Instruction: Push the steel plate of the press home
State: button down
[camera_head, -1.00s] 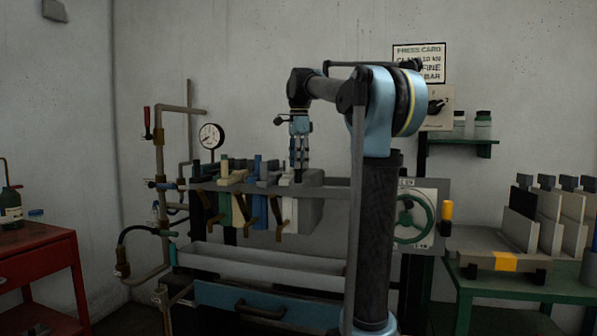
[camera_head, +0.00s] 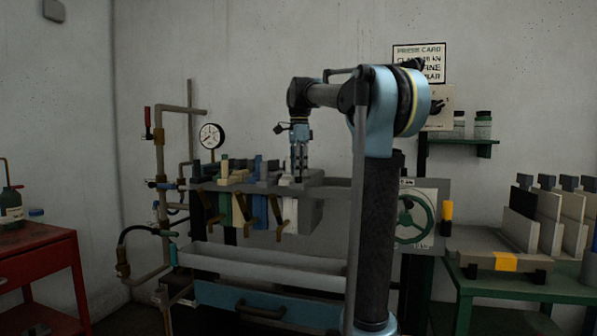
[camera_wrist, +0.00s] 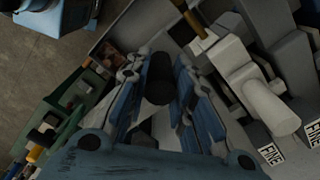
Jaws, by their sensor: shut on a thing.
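The press (camera_head: 335,196) stands against the back wall with a row of upright plates hung across its rails. My gripper (camera_head: 299,178) points straight down at the right end of the row, above a pale plate (camera_head: 291,212) and a grey block beside it. In the wrist view my gripper (camera_wrist: 160,85) is shut, with a dark cylindrical grip (camera_wrist: 160,68) between its fingers. What this grip belongs to is mostly hidden by the fingers. I cannot tell for sure which plate is the steel one.
A pressure gauge (camera_head: 211,136) and pipes stand at the press's left. A green handwheel (camera_head: 412,219) is at its right end. A green table (camera_head: 520,288) at right holds spare plates. A red cabinet (camera_head: 38,265) is at far left. A trough (camera_head: 260,262) runs below the plates.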

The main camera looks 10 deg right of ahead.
jog(key=shift+w+a, duration=0.4)
jog(key=shift+a, duration=0.45)
jog(key=shift+w+a, duration=0.4)
jog(key=shift+a, duration=0.4)
jog(key=shift+r, duration=0.1)
jog(key=c, duration=1.4)
grip_release()
jog(key=shift+o, duration=0.2)
notch_tip(320, 180, up, 12)
